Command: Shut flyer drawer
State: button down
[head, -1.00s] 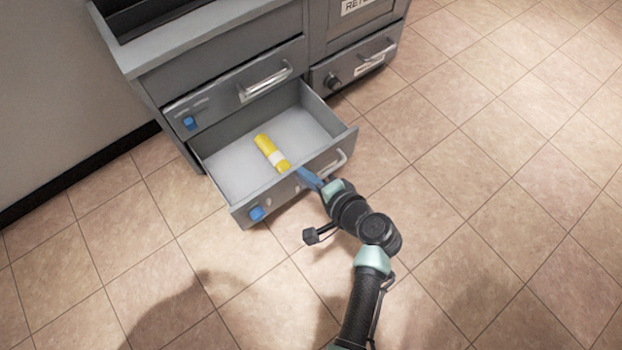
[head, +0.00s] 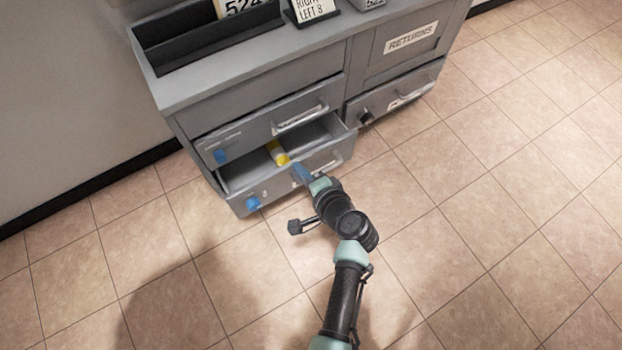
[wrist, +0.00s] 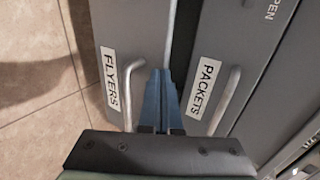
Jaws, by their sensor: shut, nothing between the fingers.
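The flyer drawer (head: 235,207) is the lower left drawer of the grey cabinet and stands partly open. In the wrist view its front carries a FLYERS label (wrist: 110,80) and a bar handle (wrist: 129,96). A yellow roll with a pale band (head: 277,152) lies inside, partly covered by the drawer above. My gripper (head: 297,170) is shut and empty, with its blue fingers at the flyer drawer's front near the handle. In the wrist view the fingers (wrist: 160,82) lie between the FLYERS and PACKETS labels; whether they touch the front is unclear.
A RETURNS compartment (head: 400,50) and a closed drawer (head: 408,88) stand to the right. A tray (head: 200,45) and signs sit on top. The tiled floor in front is clear.

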aim_at(293, 161)
jog(key=shift+w+a, duration=0.55)
jog(key=shift+w, duration=0.25)
jog(key=shift+w+a, duration=0.55)
jog(key=shift+w, duration=0.2)
jog(key=shift+s+d, duration=0.1)
jog(key=shift+s, duration=0.05)
